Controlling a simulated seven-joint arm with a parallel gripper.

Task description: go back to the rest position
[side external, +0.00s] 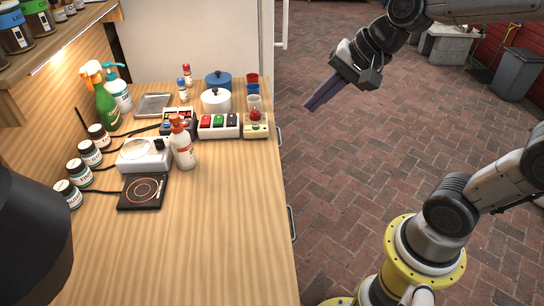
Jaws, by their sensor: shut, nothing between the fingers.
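My gripper (322,93) hangs in the air at the upper right of the counter in the side external view. Its two purple-grey fingers are together, with nothing between them. They point down and to the left, and appear to be over the brick paving, clear of the counter's right edge. No object touches the gripper.
The wooden counter (221,240) has a bare front half. On it stand a black hot plate (133,203), a white-and-red bottle (183,149), a white pot (216,104), a button box (218,127), a red-button box (256,128) and several jars. Brick paving (340,170) lies right.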

